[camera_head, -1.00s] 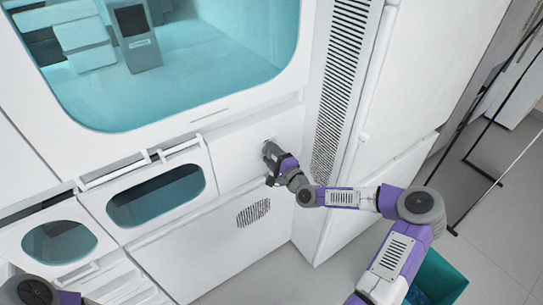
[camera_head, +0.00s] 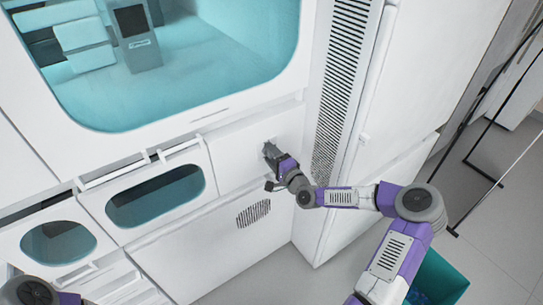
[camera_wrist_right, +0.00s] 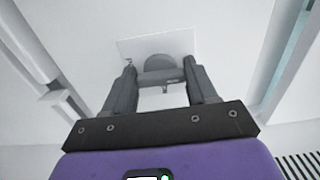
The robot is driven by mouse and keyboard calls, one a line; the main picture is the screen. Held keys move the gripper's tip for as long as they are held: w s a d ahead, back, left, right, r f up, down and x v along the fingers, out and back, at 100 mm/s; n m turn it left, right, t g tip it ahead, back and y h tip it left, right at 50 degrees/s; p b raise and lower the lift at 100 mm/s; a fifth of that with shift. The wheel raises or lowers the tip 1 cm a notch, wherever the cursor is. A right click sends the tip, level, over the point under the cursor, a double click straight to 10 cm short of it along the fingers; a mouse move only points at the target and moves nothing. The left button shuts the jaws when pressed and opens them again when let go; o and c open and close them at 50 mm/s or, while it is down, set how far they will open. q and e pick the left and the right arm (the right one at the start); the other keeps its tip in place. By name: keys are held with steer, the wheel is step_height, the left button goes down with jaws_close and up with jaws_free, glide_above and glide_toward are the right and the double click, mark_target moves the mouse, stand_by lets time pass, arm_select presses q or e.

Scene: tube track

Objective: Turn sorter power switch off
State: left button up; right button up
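The sorter (camera_head: 225,245) is a large white cabinet with windows. Its power switch (camera_wrist_right: 160,66) shows in the right wrist view as a dark grey rounded knob on a pale square plate (camera_wrist_right: 125,46). My right gripper (camera_head: 268,151) reaches the white front panel to the right of the small window. In the right wrist view, the two fingers of my right gripper (camera_wrist_right: 162,76) stand on either side of the knob, close against it. The head view hides most of the knob behind the fingers. My left gripper is not in view; only a part of my left arm shows at bottom left.
A large teal window (camera_head: 190,70) is above, and smaller windows with white handles (camera_head: 155,195) are to the left. A tall vented column (camera_head: 340,85) stands close right of the gripper. A teal bin (camera_head: 440,280) is on the floor at lower right.

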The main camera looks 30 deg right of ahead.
steer(key=o, duration=0.4)
steer(key=s+p, duration=0.1)
steer(key=s, duration=0.6)
steer(key=shift+s+d+p, duration=0.3)
steer(key=s+a+f+n+g+y, duration=0.2)
steer(key=s+a+f+n+g, duration=0.15)
steer(key=a+f, duration=0.6)
steer(key=s+a+f+n+g+y, duration=0.25)
steer(key=a+f+g, duration=0.25)
steer(key=a+f, duration=0.45)
steer(key=s+a+f+n+g+h, duration=0.1)
steer(key=s+a+f+n+g, duration=0.2)
steer(key=s, duration=0.5)
steer(key=s+a+f+n+g+h, duration=0.1)
steer(key=s+a+f+n+g, duration=0.2)
steer(key=s, duration=0.6)
steer(key=f+n+g, duration=0.2)
steer(key=g, duration=0.1)
steer(key=shift+s, duration=0.25)
